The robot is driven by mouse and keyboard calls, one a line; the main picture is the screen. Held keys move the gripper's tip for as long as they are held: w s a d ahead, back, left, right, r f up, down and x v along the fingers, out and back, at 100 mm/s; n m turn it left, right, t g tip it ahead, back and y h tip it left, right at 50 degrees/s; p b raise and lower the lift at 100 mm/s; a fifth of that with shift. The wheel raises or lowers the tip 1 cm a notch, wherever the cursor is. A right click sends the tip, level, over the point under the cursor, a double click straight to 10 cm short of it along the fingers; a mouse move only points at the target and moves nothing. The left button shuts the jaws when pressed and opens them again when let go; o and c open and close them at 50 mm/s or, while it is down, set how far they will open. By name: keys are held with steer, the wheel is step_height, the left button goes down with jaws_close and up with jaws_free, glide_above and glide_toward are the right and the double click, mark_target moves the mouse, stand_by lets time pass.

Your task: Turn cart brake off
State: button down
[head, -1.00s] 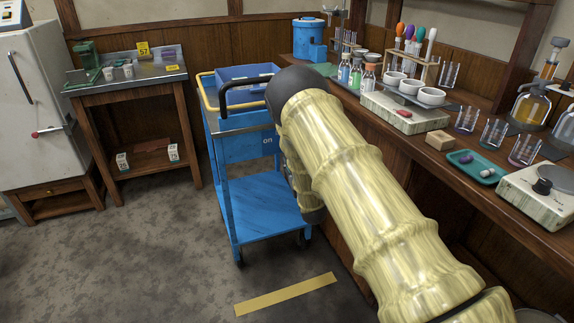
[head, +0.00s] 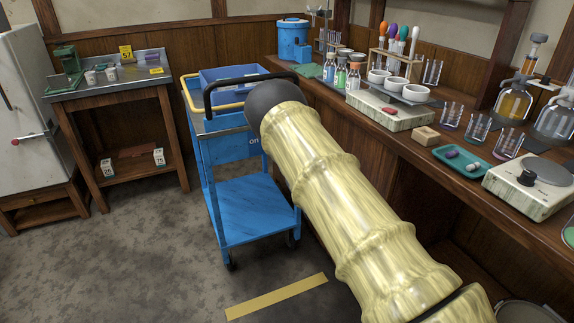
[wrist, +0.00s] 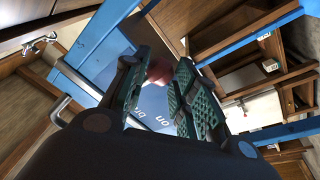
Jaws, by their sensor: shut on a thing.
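The blue cart (head: 252,205) stands on the floor left of the bench, with the word "on" (head: 253,141) on its side panel. In the wrist view the blue panel (wrist: 152,103) is close, with "on" (wrist: 160,126) and a partly covered second word. A reddish-brown knob (wrist: 159,70) sits between the green pads of my gripper (wrist: 157,82), and the fingers are closed around it. Its shaft is hidden by the fingers. In the head view my arm hides my gripper and the knob.
The bench (head: 425,160) on the right carries glassware and a balance. A small side table (head: 105,88) stands at left. Open floor lies left of the cart.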

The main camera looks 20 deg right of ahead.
steer(key=shift+r, duration=0.2)
steer(key=c, duration=1.1)
jaws_free()
steer(key=shift+s+f, duration=0.1)
steer(key=shift+s, duration=0.05)
steer(key=s+f, duration=0.2)
steer(key=s, duration=0.9)
steer(key=shift+s+d+f, duration=0.15)
steer(key=shift+s+d, duration=0.15)
